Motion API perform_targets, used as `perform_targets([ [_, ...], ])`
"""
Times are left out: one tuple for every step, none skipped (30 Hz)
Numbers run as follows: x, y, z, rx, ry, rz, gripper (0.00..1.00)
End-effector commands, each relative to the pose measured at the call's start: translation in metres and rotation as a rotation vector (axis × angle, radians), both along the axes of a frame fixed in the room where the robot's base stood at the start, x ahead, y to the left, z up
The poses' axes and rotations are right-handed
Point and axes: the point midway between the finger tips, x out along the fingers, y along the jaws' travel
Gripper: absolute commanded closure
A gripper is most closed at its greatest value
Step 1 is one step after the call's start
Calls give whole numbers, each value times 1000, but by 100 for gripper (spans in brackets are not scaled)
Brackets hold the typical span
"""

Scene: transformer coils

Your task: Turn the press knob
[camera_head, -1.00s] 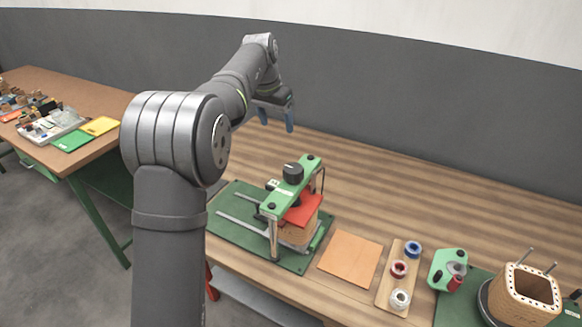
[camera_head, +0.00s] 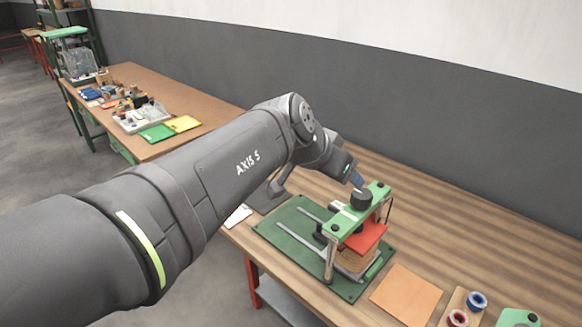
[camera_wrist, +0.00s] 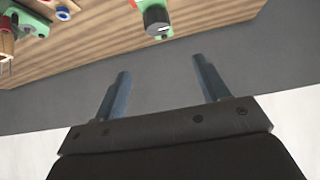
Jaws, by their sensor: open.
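The press (camera_head: 345,232) has a green top bar, a red plate and metal posts, and stands on a green base. Its black round knob (camera_head: 361,199) sits on top of the green bar. In the wrist view the knob (camera_wrist: 157,21) is at the top, beyond my fingertips. My gripper (camera_wrist: 162,80) is open, with two blue-grey fingers apart and nothing between them. In the head view my gripper (camera_head: 357,180) is just above and behind the knob, mostly hidden by my arm. I cannot tell whether a finger touches the knob.
An orange-brown sheet (camera_head: 406,294) lies right of the press. A wooden strip with wire spools (camera_head: 476,300) and a green device (camera_head: 518,317) are further right. A second table (camera_head: 120,80) with small parts stands at the back left. The tabletop behind the press is clear.

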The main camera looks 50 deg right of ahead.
Motion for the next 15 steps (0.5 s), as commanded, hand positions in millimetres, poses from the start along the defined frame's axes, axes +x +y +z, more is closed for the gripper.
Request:
perform_targets([
  [-2, 5, -1, -9, -1, 4, 32],
  [-3, 7, -1, -13, 0, 5, 32],
  [-3, 9, -2, -16, -1, 7, 32],
  [-3, 9, -3, -18, -1, 8, 32],
  [-4, 9, -4, -19, -1, 8, 32],
  [-4, 7, -6, -18, 0, 8, 32],
  [-4, 5, -8, -18, 0, 8, 32],
  [-4, 3, -10, -17, 0, 8, 32],
  [-4, 0, -13, -17, 0, 7, 32],
  [-4, -3, -17, -16, 0, 7, 32],
  [-4, -6, -20, -15, 0, 6, 32],
  [-4, -11, -25, -15, 0, 7, 32],
  [-4, -15, -29, -14, 0, 7, 32],
  [-5, -19, -32, -14, 0, 7, 32],
  [-5, -24, -37, -14, 0, 7, 32],
])
